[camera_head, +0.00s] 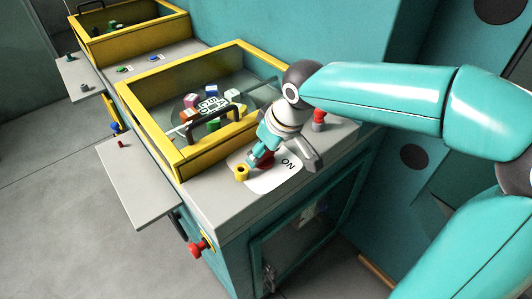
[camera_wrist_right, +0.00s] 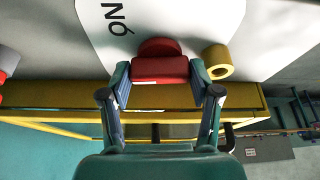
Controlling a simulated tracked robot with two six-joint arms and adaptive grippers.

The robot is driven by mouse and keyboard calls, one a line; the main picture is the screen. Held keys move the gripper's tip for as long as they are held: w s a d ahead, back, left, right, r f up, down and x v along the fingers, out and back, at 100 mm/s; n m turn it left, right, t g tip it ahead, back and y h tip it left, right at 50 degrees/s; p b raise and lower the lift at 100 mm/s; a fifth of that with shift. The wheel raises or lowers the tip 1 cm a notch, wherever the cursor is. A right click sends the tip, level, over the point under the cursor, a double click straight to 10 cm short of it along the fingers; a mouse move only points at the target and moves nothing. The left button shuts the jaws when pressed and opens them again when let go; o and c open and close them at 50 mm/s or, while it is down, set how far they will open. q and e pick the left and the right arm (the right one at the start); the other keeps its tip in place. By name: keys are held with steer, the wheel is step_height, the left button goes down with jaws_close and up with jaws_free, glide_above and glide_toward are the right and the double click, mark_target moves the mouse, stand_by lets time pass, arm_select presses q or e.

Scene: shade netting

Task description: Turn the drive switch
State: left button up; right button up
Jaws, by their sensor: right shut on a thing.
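In the right wrist view the red knob (camera_wrist_right: 160,70) sits between the two fingers of my right gripper (camera_wrist_right: 160,78). In the head view my right gripper (camera_head: 266,150) reaches down onto the knob and partly hides it. The fingers are shut on the knob's sides. My left gripper is in neither view.
A short yellow cylinder (camera_head: 242,173) stands close beside the knob. A yellow-framed glazed box (camera_head: 172,158) with coloured blocks and a black handle is just behind. A red-topped grey post (camera_head: 319,119) stands right of my gripper. A side shelf (camera_head: 139,190) juts out left.

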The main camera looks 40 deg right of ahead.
steer(key=m+h+b, duration=0.1)
steer(key=m, duration=0.1)
steer(key=m+h+b, duration=0.1)
steer(key=m+b, duration=0.1)
steer(key=m, duration=0.1)
steer(key=shift+a+f+m, duration=0.1)
steer(key=shift+a+m, duration=0.05)
steer(key=shift+m, duration=0.15)
steer(key=shift+w+m+g+h+b, duration=0.1)
steer(key=shift+m+g+h+b, duration=0.25)
steer(key=shift+m, duration=0.8)
steer(key=shift+m+g+h+b, duration=0.15)
steer(key=shift+m+h+b, duration=0.4)
steer(key=shift+m, duration=0.6)
steer(key=o, duration=1.1)
steer(key=shift+o, duration=0.2)
steer(key=shift+r, duration=0.2)
steer(key=v, duration=1.1)
steer(key=shift+r, duration=0.35)
steer(key=shift+a, duration=0.15)
